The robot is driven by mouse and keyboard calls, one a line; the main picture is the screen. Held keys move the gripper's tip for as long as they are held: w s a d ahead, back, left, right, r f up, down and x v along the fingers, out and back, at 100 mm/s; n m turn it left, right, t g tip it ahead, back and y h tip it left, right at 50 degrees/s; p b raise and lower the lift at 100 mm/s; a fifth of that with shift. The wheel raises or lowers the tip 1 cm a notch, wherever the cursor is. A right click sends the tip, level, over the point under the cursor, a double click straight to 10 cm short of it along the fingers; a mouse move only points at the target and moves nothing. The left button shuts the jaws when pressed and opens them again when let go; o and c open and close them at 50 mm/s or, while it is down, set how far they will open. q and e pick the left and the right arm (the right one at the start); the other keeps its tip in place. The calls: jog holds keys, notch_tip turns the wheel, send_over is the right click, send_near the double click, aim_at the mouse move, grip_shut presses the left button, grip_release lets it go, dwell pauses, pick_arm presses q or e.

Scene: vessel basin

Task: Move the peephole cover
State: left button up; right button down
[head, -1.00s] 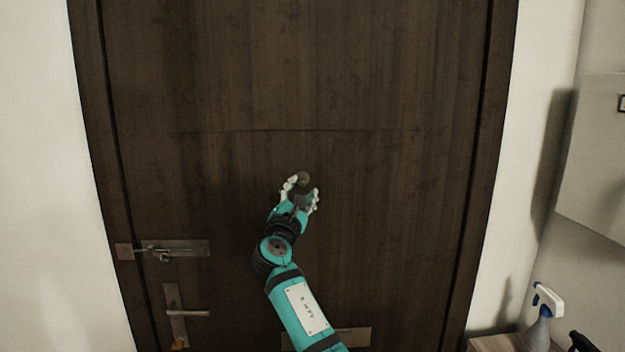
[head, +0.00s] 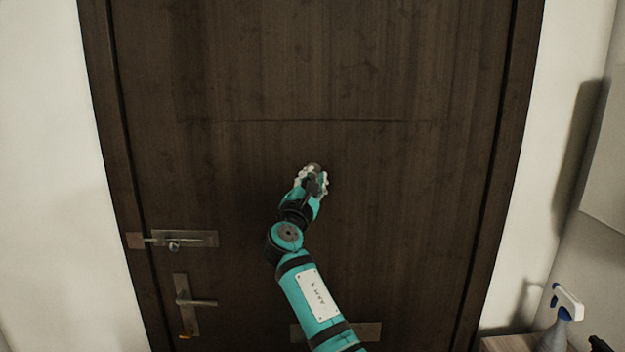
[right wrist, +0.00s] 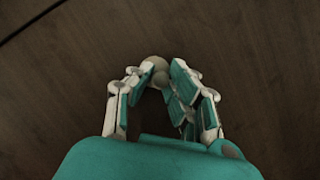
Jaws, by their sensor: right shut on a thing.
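In the right wrist view, my right gripper (right wrist: 158,82) closes from both sides on small rounded parts of the cover (right wrist: 155,64), close to the door's surface. My left gripper is not in view.
The door (head: 400,200) fills most of the view. A metal latch (head: 180,240) and a lever handle (head: 190,303) are at its left edge. A mail-slot plate (head: 368,333) is low on it. A spray bottle (head: 560,318) stands at lower right. Door space around the hand is clear.

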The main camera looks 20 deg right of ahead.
aim_at(305, 167)
jog(key=a+m+g+b, duration=0.1)
jog(key=m, duration=0.3)
jog(key=a+r+m+g+b, duration=0.1)
jog(key=m+g, duration=0.1)
jog(key=m, duration=0.2)
jog(key=w+a+r+m+g+y+b, duration=0.1)
jog(key=m, duration=0.4)
jog(key=shift+r+g, duration=0.1)
jog(key=shift+g, duration=0.3)
jog(key=shift+a+r+m+y+p, duration=0.15)
jog(key=shift+m+y+p, duration=0.3)
jog(key=shift+m, duration=0.45)
jog(key=shift+g, duration=0.3)
